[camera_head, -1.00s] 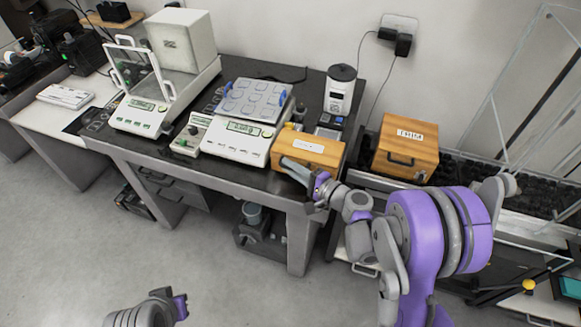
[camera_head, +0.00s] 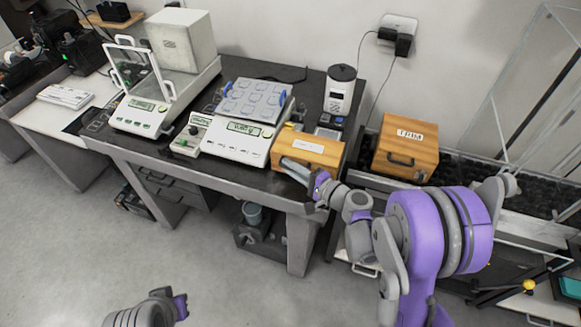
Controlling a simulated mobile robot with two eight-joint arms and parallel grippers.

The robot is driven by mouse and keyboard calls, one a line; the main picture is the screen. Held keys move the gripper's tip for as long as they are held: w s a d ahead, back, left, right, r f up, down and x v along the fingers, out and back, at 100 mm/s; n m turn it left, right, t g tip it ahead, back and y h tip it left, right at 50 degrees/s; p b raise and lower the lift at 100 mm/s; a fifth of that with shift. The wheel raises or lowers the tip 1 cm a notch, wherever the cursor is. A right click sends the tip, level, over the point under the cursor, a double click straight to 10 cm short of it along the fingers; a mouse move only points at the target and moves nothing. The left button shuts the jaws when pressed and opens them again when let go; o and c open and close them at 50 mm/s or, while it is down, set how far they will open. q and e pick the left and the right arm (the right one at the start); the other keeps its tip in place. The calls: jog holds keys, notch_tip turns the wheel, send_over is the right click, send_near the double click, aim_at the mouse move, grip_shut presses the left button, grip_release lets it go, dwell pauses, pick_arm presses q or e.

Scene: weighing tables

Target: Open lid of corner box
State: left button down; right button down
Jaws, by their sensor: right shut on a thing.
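A small wooden box (camera_head: 318,148) with a white label sits at the front right corner of the dark weighing table; its lid looks closed. My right gripper (camera_head: 287,164) reaches in from the right and is at the front of this box, low near its left end. It is shut on a part of the box front; the fingers hide what exactly they hold. My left gripper (camera_head: 181,306) is over the floor at the bottom, away from the table; its fingers are too unclear to tell open from shut.
A larger labelled wooden box (camera_head: 404,150) with a dark handle stands to the right. Left of the small box are a balance with a blue-handled tray (camera_head: 252,101), a small device (camera_head: 190,136) and a balance with a draft shield (camera_head: 143,115). A white-bodied grinder-like device (camera_head: 339,90) stands behind.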

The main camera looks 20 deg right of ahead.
aim_at(298, 148)
jog(key=shift+w+d+r+m+p, duration=0.15)
jog(key=shift+r+m+p, duration=0.35)
jog(key=shift+r, duration=0.4)
jog(key=r+m, duration=0.1)
jog(key=w+d+r+m+g+p, duration=0.1)
jog(key=r, duration=0.1)
jog(key=w+r+m+g+p, duration=0.1)
jog(key=shift+w+d+r, duration=0.15)
jog(key=shift+d+r, duration=0.1)
jog(key=shift+r, duration=0.1)
jog(key=w+d+r+m+g, duration=0.1)
jog(key=w+d+r+m, duration=0.1)
jog(key=shift+w+r+m+g+p, duration=0.3)
jog(key=shift+w+r+m+g, duration=0.05)
jog(key=shift+w+m+g, duration=0.05)
jog(key=w+d+m, duration=0.1)
jog(key=w+d+r+m+g, duration=0.1)
jog(key=w, duration=0.1)
jog(key=w+d+m+y, duration=0.1)
jog(key=shift+w+r+g, duration=0.25)
jog(key=shift+r+g, duration=0.15)
jog(key=w+d+f+m+g+y, duration=0.1)
jog(key=w+d+m+g+y, duration=0.1)
jog(key=w+d+m, duration=0.2)
jog(key=shift+w+d+g, duration=0.15)
jog(key=shift+w+g, duration=0.25)
jog(key=shift+w, duration=0.85)
